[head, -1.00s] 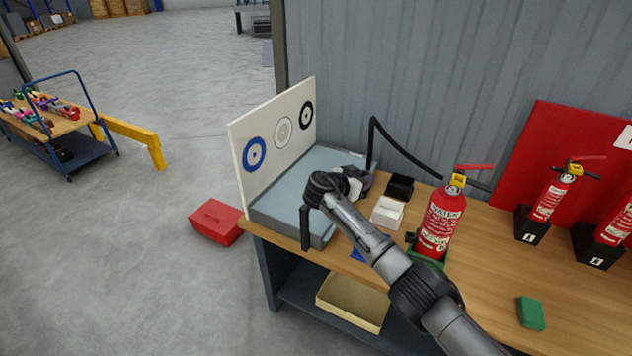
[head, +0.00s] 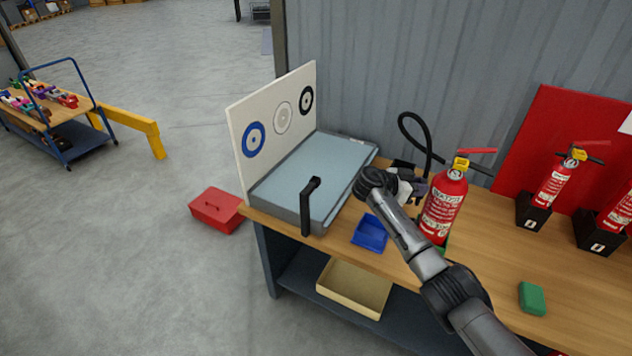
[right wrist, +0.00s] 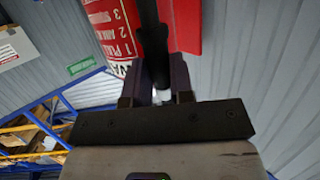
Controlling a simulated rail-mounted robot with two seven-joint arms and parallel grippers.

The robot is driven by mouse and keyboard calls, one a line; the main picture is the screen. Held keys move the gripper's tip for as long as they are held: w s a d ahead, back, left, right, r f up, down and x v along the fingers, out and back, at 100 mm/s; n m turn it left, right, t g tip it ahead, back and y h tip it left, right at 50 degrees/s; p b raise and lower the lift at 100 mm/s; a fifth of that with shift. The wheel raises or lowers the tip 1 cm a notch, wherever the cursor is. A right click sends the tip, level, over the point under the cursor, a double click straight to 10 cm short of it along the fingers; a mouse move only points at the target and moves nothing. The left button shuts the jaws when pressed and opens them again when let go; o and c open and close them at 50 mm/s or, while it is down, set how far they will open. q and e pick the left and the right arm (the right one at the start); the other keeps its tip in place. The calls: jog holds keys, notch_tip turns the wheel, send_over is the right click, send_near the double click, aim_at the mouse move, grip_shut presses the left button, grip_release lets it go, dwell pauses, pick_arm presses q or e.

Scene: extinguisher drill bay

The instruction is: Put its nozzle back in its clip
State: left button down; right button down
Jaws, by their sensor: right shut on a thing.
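The near red extinguisher (head: 441,210) stands upright on the workbench in a green base. Its black hose (head: 405,122) loops up from behind the head and comes down at its left to my right gripper (head: 418,188). That gripper is shut on the black nozzle, just left of the extinguisher's upper body. In the right wrist view the nozzle (right wrist: 152,45) runs upward between the two fingers (right wrist: 156,80), with the red extinguisher (right wrist: 108,28) close behind it. The clip is hidden behind my right arm in the head view. My left gripper is not in view.
A blue tray (head: 369,233) lies left of my right arm. A grey basin (head: 325,170) with a black upright bar (head: 308,205) and a target board (head: 240,165) fill the bench's left end. Other extinguishers (head: 553,187) stand at right, and a green block (head: 532,298) lies in front.

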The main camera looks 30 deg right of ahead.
notch_tip(320, 180, down, 9)
jog(key=b, duration=0.6)
jog(key=shift+r, duration=0.1)
jog(key=shift+f+b, duration=0.65)
jog(key=shift+b, duration=0.05)
jog(key=shift+f, duration=0.1)
jog(key=c, duration=0.9)
grip_release()
